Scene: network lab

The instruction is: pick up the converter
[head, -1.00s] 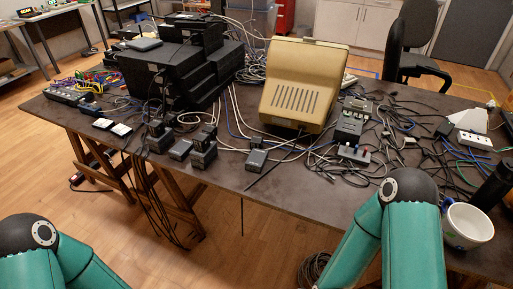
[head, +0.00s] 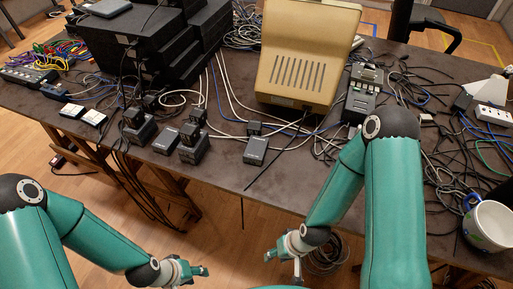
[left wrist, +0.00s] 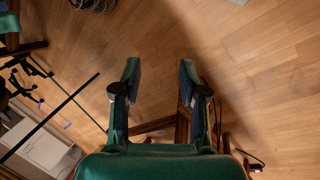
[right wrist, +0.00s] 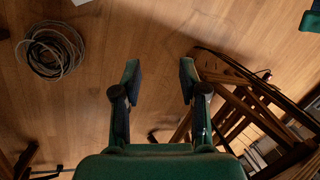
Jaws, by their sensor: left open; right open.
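Several small dark boxes sit near the table's front edge in the head view; I cannot tell for sure which is the converter. One flat black box (head: 256,150) lies alone below the beige case. Another flat box (head: 166,140) lies further left beside a black adapter block (head: 193,148). My left gripper (head: 198,271) is low in front of the table, away from the boxes; the left wrist view shows its jaws (left wrist: 160,78) open and empty over floor. My right gripper (head: 283,266) is also in front of the table edge; its jaws (right wrist: 160,78) are open and empty.
A beige case (head: 308,60) and stacked black units (head: 140,60) stand behind the boxes. Cables tangle across the right side, near a white mug (head: 488,226). The table's front strip (head: 225,185) is mostly clear. A cable coil (right wrist: 50,52) lies on the floor.

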